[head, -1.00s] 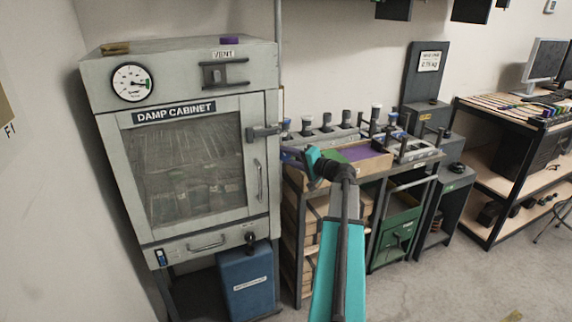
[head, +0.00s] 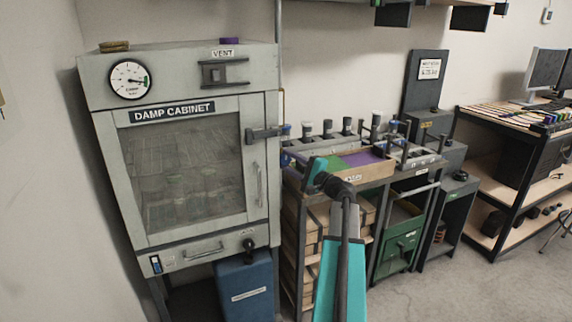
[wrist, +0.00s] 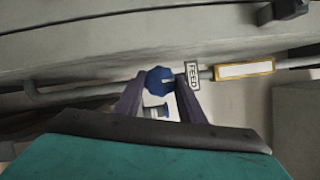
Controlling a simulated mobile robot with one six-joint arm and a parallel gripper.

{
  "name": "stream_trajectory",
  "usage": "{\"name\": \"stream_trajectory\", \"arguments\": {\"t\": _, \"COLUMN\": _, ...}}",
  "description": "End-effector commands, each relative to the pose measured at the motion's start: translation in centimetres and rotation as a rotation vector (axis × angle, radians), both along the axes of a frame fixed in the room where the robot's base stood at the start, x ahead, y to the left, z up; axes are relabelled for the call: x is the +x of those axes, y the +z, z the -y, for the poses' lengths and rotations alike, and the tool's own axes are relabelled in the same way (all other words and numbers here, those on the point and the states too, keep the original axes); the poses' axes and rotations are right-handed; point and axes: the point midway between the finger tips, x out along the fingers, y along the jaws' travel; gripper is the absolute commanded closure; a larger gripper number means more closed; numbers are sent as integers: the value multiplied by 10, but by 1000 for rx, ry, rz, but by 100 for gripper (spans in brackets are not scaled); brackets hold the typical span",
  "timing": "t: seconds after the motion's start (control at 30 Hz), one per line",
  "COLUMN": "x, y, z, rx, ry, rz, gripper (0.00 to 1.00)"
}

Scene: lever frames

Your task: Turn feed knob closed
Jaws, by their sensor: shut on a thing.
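The blue feed knob (wrist: 156,78) sits on a grey pipe in the wrist view, beside a white tag (wrist: 193,75) reading FEED. My gripper (wrist: 158,88) has its two dark purple fingers on either side of the knob and is shut on it. In the head view, my teal gripper body (head: 316,172) is just right of the damp cabinet (head: 262,110). The knob itself cannot be made out clearly there, near the cabinet's side.
A yellow-framed label (wrist: 244,70) is on the pipe right of the tag. A workbench with a wooden tray (head: 366,175) and several upright fittings stands right of the cabinet. A blue box (head: 244,285) is under the cabinet. Open floor lies at the lower right.

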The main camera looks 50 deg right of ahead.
Motion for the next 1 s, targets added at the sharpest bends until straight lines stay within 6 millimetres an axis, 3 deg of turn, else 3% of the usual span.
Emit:
{"name": "stream_trajectory", "arguments": {"t": 0.27, "x": 0, "y": 3, "z": 3, "rx": 4, "ry": -7, "rz": 5, "gripper": 87}}
{"name": "stream_trajectory", "arguments": {"t": 0.3, "x": 0, "y": 3, "z": 3, "rx": 4, "ry": -7, "rz": 5, "gripper": 58}}
{"name": "stream_trajectory", "arguments": {"t": 0.33, "x": 0, "y": 3, "z": 3, "rx": 4, "ry": -7, "rz": 4, "gripper": 56}}
{"name": "stream_trajectory", "arguments": {"t": 0.73, "x": -4, "y": 0, "z": 1, "rx": 1, "ry": -3, "rz": 1, "gripper": 56}}
{"name": "stream_trajectory", "arguments": {"t": 1.0, "x": -30, "y": -3, "z": 0, "rx": 0, "ry": -4, "rz": 1, "gripper": 56}}
